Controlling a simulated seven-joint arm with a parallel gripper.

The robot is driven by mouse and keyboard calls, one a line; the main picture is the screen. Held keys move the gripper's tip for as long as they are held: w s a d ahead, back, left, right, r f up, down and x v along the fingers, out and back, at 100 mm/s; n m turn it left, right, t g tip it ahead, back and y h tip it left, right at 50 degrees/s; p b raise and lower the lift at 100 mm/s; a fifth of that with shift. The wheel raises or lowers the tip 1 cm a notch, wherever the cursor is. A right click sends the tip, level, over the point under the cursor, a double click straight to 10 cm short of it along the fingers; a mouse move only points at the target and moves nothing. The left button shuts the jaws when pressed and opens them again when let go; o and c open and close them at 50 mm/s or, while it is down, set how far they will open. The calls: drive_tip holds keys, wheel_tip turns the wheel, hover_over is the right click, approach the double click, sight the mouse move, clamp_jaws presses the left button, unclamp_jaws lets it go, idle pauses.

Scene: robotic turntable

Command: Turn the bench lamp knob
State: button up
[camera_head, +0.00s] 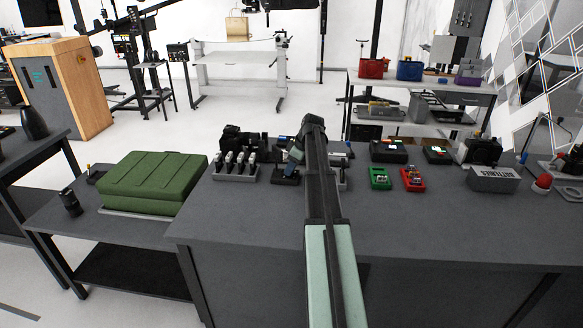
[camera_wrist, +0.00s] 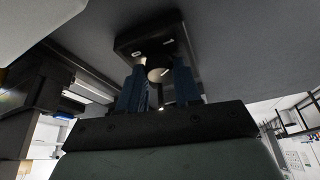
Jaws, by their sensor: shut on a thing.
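The knob (camera_wrist: 157,74) is a small round pale part on a black control box (camera_wrist: 136,42) with small white marks. In the wrist view, the two dark blue fingers of my gripper (camera_wrist: 160,84) stand on either side of the knob and are shut on it. In the head view, my gripper (camera_head: 294,157) reaches down to the small black box (camera_head: 285,179) on the grey workbench (camera_head: 240,220). The knob is hidden there by the gripper. I cannot tell which way the knob is turned.
Left of the box stands a rack of upright tools (camera_head: 236,174), with dark equipment behind. To the right are a green tray (camera_head: 380,178), a red tray (camera_head: 413,179), a batteries bin (camera_head: 492,180) and a red dome (camera_head: 542,183). The front of the bench is clear.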

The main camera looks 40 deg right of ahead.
drive_tip(key=m, duration=0.2)
drive_tip(key=m+h, duration=0.1)
drive_tip(key=m, duration=0.1)
drive_tip(key=m+h, duration=0.1)
drive_tip(key=m, duration=0.1)
drive_tip(key=shift+s+a+t, duration=0.1)
drive_tip(key=shift+a+t, duration=0.15)
drive_tip(key=shift+t, duration=0.15)
drive_tip(key=m+h, duration=0.1)
drive_tip(key=m, duration=0.2)
drive_tip(key=m+h, duration=0.1)
drive_tip(key=m, duration=0.1)
drive_tip(key=shift+a+m+g, duration=0.15)
drive_tip(key=shift+m+g, duration=0.25)
drive_tip(key=o, duration=1)
drive_tip(key=shift+o, duration=0.2)
drive_tip(key=v, duration=1.3)
drive_tip(key=shift+a+r, duration=0.3)
drive_tip(key=shift+r, duration=0.05)
drive_tip(key=shift+s, duration=0.1)
